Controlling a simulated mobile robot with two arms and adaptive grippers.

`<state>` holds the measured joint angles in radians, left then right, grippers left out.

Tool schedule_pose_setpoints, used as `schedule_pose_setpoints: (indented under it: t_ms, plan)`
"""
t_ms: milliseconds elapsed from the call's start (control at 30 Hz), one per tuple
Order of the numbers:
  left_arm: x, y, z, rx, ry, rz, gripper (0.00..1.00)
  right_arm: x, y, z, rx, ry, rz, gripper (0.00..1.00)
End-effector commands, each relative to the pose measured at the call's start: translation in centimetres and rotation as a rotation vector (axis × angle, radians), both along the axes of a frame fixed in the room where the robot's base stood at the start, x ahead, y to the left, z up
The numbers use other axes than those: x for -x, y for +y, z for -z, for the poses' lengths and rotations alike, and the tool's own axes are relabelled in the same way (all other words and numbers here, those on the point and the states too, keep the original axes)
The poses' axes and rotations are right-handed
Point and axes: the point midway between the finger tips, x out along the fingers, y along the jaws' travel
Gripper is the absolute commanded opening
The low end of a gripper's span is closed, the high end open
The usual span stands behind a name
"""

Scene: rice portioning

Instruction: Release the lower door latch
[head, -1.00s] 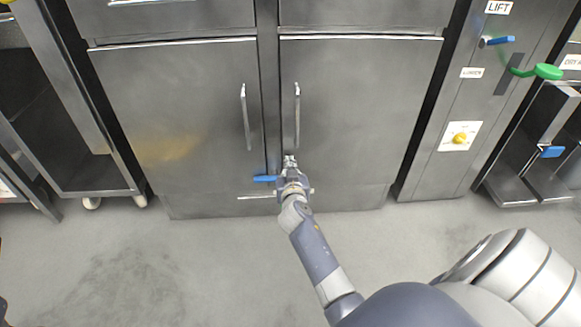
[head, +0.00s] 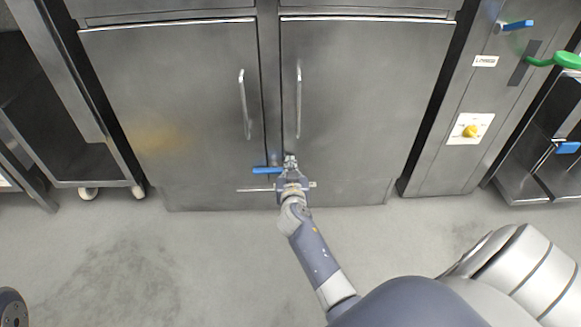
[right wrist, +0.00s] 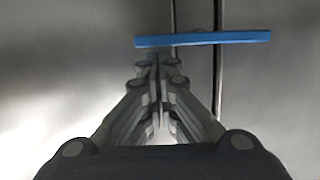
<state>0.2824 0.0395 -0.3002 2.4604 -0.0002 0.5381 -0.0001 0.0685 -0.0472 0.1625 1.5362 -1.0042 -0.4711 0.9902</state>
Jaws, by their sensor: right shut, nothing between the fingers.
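The lower door latch is a blue lever (head: 266,170) low on the seam between the two steel doors. It lies about level, pointing left in the head view. My right gripper (head: 290,159) is at the seam, just right of the lever, with its fingers shut and empty. In the right wrist view the blue lever (right wrist: 203,38) runs level across the top of the picture, just beyond the shut fingertips (right wrist: 157,60). I cannot tell whether the fingertips touch it. The lever's right end is partly hidden by the gripper in the head view.
The left door (head: 175,105) and right door (head: 365,105) are closed, with upright handles (head: 245,105) (head: 298,102) above the latch. A steel panel with a yellow knob (head: 470,131) stands at right. A wheeled steel rack (head: 85,150) is at left. The floor in front is clear.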

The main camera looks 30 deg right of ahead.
Motion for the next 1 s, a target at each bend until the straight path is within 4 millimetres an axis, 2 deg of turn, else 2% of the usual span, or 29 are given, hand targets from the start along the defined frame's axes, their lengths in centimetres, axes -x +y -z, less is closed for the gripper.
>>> schedule_pose_setpoints:
  t_ms: [1000]
  plan:
    - [0.4,-0.1,-0.1,-0.003,-0.020,-0.001,0.40,0.4,-0.6,1.1,-0.166,-0.099,0.002,0.00]
